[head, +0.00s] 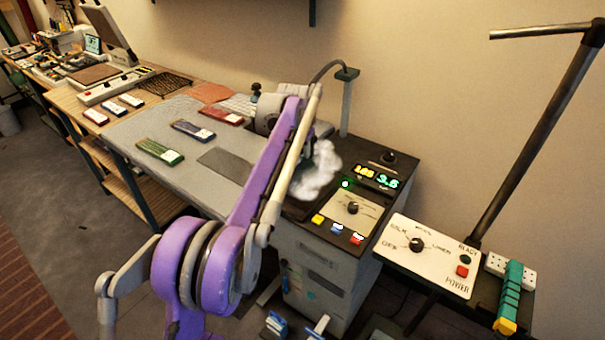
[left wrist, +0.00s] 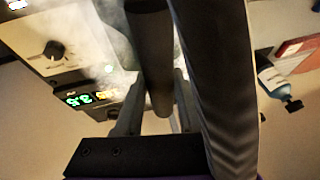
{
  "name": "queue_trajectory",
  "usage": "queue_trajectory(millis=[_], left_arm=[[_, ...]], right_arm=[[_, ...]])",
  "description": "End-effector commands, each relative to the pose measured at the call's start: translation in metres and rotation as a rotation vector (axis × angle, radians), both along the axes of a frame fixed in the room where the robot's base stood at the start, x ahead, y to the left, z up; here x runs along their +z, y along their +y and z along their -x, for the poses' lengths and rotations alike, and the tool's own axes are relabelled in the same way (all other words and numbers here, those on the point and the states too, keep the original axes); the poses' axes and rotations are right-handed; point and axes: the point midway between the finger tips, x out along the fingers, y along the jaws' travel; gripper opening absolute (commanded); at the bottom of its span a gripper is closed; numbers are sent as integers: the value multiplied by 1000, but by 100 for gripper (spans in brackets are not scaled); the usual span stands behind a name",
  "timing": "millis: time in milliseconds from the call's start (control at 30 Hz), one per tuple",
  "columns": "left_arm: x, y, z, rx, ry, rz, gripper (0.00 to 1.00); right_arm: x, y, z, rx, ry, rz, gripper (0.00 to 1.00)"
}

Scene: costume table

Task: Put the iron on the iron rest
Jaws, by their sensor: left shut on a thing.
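My left gripper (left wrist: 157,108) is shut on a dark, rounded bar, which looks like the handle of the iron (left wrist: 153,60). The bar runs between the two grey fingers in the left wrist view. In the head view my purple arm hides the gripper and most or all of the iron. White steam rises beside the arm, over the left part of the steam station (head: 325,280). I cannot make out the iron rest, nor whether the iron touches anything. My right gripper is not in view.
The grey-topped table (head: 190,108) holds a green packet (head: 160,152), a blue packet (head: 193,130) and a red packet (head: 221,115). A dark-capped bottle (left wrist: 272,82) stands near. A dial panel (head: 428,255) and a slanting post (head: 535,135) are at right.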

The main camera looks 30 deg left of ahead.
Motion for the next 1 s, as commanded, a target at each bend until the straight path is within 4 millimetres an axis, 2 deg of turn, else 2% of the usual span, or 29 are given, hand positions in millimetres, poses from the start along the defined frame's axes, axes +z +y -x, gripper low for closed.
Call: queue_trajectory(millis=[100,367,600,1000], left_arm=[[-16,0,0,-1,-1,0,0],[-32,0,0,-1,-2,0,0],[-60,0,0,-2,-2,-1,0],[-65,0,0,-2,-2,-1,0]], right_arm=[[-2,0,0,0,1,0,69],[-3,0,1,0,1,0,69],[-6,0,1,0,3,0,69],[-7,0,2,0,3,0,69]])
